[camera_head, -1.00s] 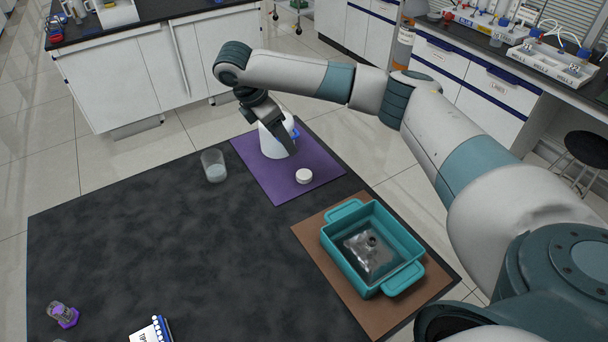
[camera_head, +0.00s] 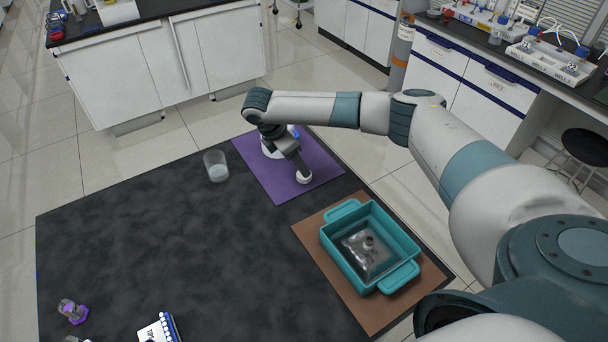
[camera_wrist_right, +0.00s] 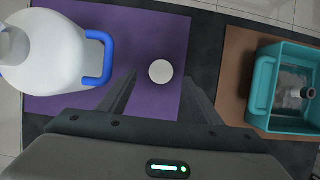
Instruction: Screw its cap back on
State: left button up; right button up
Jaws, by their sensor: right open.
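The white round cap (camera_head: 304,177) lies on the purple mat (camera_head: 260,176). In the right wrist view the cap (camera_wrist_right: 161,71) shows between and just beyond the fingertips. My right gripper (camera_wrist_right: 155,85) is open and empty, with one finger on each side of the cap's line. In the head view my right gripper (camera_head: 302,172) is over the cap and partly hides it. The white jug (camera_wrist_right: 45,50) with a blue handle (camera_wrist_right: 98,58) stands on the mat, left of the gripper. In the head view the jug (camera_head: 270,150) is mostly hidden behind my wrist. My left gripper is not in view.
A teal tray (camera_head: 402,277) holding a clear object with a dark fitting (camera_head: 368,243) sits on a brown mat (camera_head: 318,253). A glass beaker (camera_head: 216,167) stands left of the purple mat. The table's middle is clear.

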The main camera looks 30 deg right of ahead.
aim_at(301, 175)
jog(key=shift+p+x, duration=0.75)
jog(key=shift+p, duration=0.05)
jog(key=p+x, duration=0.1)
jog(key=x, duration=0.2)
jog(key=shift+s+a, duration=0.2)
jog(key=shift+d+f, duration=0.1)
jog(key=shift+f, duration=0.3)
jog(key=shift+c, duration=0.7)
jog(key=c, duration=1)
